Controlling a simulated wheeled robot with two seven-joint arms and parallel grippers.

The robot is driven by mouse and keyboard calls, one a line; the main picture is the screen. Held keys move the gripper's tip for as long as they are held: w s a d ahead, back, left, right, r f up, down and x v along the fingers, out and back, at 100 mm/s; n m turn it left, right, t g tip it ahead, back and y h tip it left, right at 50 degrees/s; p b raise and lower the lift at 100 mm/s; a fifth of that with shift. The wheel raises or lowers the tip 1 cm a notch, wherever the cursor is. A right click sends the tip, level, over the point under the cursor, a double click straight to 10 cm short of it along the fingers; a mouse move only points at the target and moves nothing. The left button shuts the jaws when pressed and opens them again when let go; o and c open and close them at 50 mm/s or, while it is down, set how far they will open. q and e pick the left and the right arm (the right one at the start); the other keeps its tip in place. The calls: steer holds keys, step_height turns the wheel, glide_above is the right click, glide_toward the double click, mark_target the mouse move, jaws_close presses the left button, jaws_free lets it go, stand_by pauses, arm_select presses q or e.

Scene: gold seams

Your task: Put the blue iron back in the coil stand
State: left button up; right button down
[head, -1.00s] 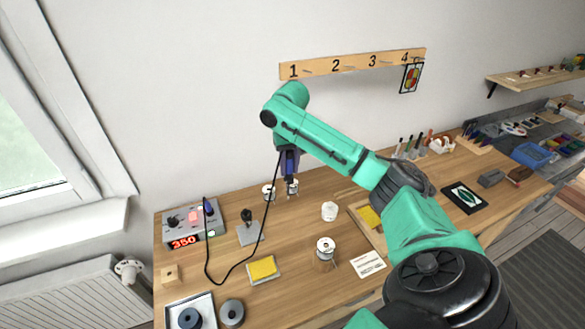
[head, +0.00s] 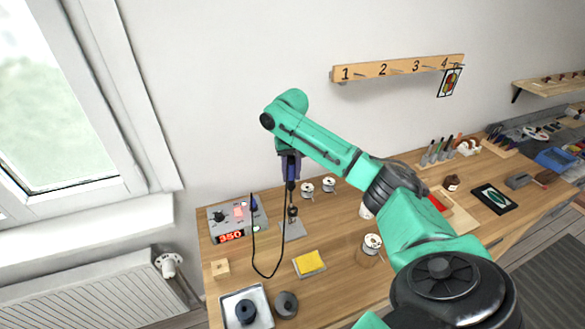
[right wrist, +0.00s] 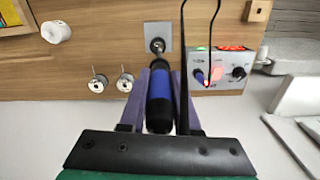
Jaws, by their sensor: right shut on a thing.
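My right gripper (head: 290,178) is shut on the blue iron (head: 291,170), which also shows between the two purple fingers in the right wrist view (right wrist: 159,98). The iron points down, its tip end close to the coil stand (head: 292,215). The stand has a dark coil on a grey plate. In the right wrist view the coil stand (right wrist: 158,45) lies straight ahead of the iron. I cannot tell whether the tip is inside the coil. My left gripper is not in view.
The soldering station (head: 230,236), showing 350, stands left of the stand. A yellow sponge (head: 310,261) lies in front. A numbered rail (head: 398,68) hangs on the wall.

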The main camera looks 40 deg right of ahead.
steer(key=shift+s+d, duration=0.2)
steer(key=shift+d, duration=0.15)
steer(key=shift+w+a, duration=0.15)
steer(key=shift+a, duration=0.2)
steer(key=shift+d, duration=0.15)
stand_by(0.7)
steer(key=shift+f, duration=0.6)
stand_by(0.6)
